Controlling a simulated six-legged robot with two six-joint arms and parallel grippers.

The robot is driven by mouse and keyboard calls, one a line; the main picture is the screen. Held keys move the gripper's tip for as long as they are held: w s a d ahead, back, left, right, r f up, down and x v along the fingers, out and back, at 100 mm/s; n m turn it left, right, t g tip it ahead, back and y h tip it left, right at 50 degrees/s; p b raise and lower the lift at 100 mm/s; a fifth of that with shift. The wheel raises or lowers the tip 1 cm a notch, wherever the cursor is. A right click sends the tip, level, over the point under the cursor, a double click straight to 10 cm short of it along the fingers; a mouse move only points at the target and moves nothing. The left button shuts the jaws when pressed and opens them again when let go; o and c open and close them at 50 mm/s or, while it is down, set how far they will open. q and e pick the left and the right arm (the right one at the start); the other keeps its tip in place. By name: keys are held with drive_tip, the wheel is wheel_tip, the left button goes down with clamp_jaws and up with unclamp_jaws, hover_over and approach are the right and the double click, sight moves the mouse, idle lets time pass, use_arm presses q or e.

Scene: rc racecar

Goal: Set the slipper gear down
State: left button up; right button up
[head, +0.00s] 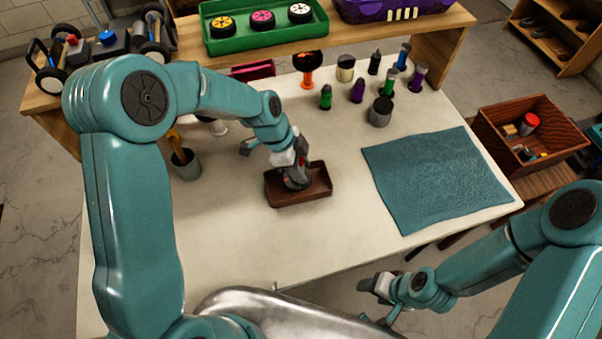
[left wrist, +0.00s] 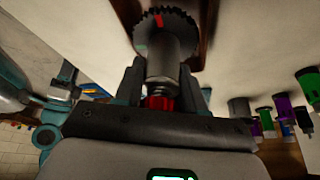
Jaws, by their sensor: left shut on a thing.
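The slipper gear (left wrist: 172,25) is a dark toothed disc with a red mark, on a thick grey cylindrical hub with a red part near the gripper. My left gripper (left wrist: 162,85) is shut on its hub, one finger on each side. In the head view, my left gripper (head: 293,172) points down over a small brown tray (head: 321,189), with the gear low at the tray. I cannot tell whether the gear touches the tray floor. My right gripper (head: 377,287) hangs off the table's front edge, apart from everything; its jaw gap is unclear.
A teal mat (head: 435,180) lies right of the tray. Several small bottles and a grey cylinder (head: 381,112) stand behind. A grey cup (head: 186,164) stands left. A green tray (head: 262,32) with wheels is on the back shelf. A wooden crate (head: 490,118) is at right. The front table is clear.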

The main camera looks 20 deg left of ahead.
use_arm(q)
wheel_tip(320, 180, down, 4)
drive_tip(key=shift+w+f, duration=0.1)
drive_tip(key=shift+w, duration=0.05)
drive_tip(key=shift+f, duration=0.15)
drive_tip(key=o, duration=0.8)
